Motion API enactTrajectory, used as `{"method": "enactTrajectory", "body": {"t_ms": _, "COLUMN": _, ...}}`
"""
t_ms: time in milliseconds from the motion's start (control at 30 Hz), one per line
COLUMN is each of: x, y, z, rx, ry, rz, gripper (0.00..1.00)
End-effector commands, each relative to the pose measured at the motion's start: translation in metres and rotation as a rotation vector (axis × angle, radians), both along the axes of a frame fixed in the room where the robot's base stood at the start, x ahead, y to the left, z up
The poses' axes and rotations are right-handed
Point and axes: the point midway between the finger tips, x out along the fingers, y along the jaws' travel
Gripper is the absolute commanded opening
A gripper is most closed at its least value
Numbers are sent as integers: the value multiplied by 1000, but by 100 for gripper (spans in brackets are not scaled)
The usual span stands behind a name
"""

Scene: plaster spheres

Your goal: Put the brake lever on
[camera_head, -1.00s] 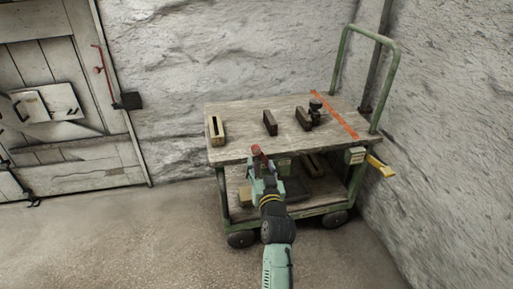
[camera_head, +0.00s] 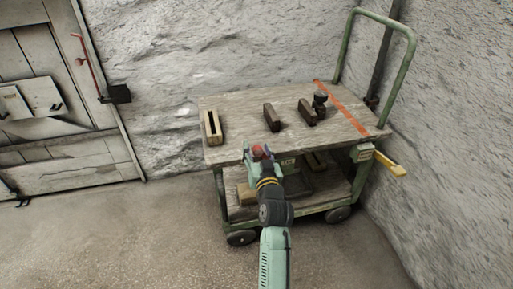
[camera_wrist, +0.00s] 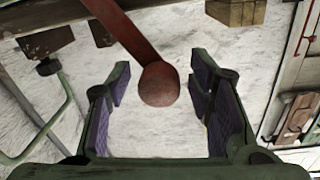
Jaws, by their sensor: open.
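A red lever (camera_wrist: 125,30) with a round, dull red knob (camera_wrist: 159,84) hangs in the wrist view. The knob also shows at the cart's front edge in the head view (camera_head: 257,151). My gripper (camera_wrist: 160,72) is open, with one finger on each side of the knob. Gaps show between the knob and both fingers in the wrist view. In the head view my gripper (camera_head: 261,158) is at the front of the cart and hides most of the lever.
The green-framed cart's wooden top (camera_head: 240,125) carries a slotted pale block (camera_head: 212,127), dark blocks (camera_head: 271,117) and a dark knobbed piece (camera_head: 320,101). A yellow handle (camera_head: 390,165) sticks out at right. Rough walls stand behind and right; floor at left is clear.

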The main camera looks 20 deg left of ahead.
Motion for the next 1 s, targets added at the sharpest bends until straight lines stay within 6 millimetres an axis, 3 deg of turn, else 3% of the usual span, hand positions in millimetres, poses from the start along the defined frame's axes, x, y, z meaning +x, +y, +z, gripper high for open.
{"method": "enactTrajectory", "body": {"t_ms": 133, "x": 0, "y": 0, "z": 0, "rx": 0, "ry": 0, "rz": 0, "gripper": 47}}
{"method": "enactTrajectory", "body": {"t_ms": 833, "x": 0, "y": 1, "z": 0, "rx": 1, "ry": 1, "rz": 2, "gripper": 0}}
{"method": "enactTrajectory", "body": {"t_ms": 1000, "x": -1, "y": 2, "z": 0, "rx": 1, "ry": 1, "rz": 3, "gripper": 0}}
